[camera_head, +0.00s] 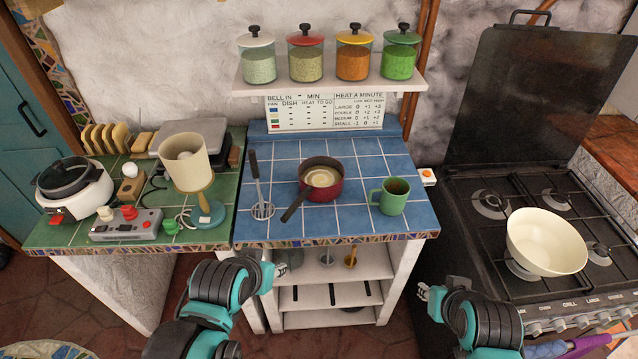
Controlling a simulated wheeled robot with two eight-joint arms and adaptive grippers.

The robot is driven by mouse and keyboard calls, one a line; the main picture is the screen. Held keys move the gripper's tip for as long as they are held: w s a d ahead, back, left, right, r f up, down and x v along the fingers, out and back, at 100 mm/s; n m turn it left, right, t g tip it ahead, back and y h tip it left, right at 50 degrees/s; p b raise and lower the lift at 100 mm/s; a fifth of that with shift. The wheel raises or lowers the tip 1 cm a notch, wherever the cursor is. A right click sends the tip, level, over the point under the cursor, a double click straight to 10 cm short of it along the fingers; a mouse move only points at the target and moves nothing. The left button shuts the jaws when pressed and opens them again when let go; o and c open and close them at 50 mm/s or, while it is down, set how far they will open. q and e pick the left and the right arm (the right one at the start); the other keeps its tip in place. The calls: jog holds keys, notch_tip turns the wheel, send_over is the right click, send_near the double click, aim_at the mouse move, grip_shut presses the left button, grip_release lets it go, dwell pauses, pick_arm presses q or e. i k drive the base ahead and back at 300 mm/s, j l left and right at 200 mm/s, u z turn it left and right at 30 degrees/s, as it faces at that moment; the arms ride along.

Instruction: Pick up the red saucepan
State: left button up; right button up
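The red saucepan (334,187) stands upright on the blue tiled counter (290,230). Its dark handle (296,207) points toward the front left. Something pale and round, bowl-like, shows inside the pan. My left gripper (277,270) is low in front of the counter's front edge, left of and below the pan, and apart from it. My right gripper (424,292) is low at the right, between the counter and the stove, also apart from the pan. Both grippers are small and partly hidden by their arms, so their finger opening is unclear.
A green mug (390,195) stands close to the pan's right. A masher (258,190) is left of the handle. A lamp (190,175) and cooker (75,187) stand on the green counter. A cream bowl (545,240) sits on the stove. A jar shelf (330,83) hangs above.

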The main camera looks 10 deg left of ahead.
aim_at(321, 178)
jog(key=z, duration=1.4)
jog(key=u, duration=1.75)
jog(key=l+z, duration=0.2)
jog(key=l, duration=0.25)
jog(key=i+l+z, duration=0.15)
jog(key=l, duration=0.25)
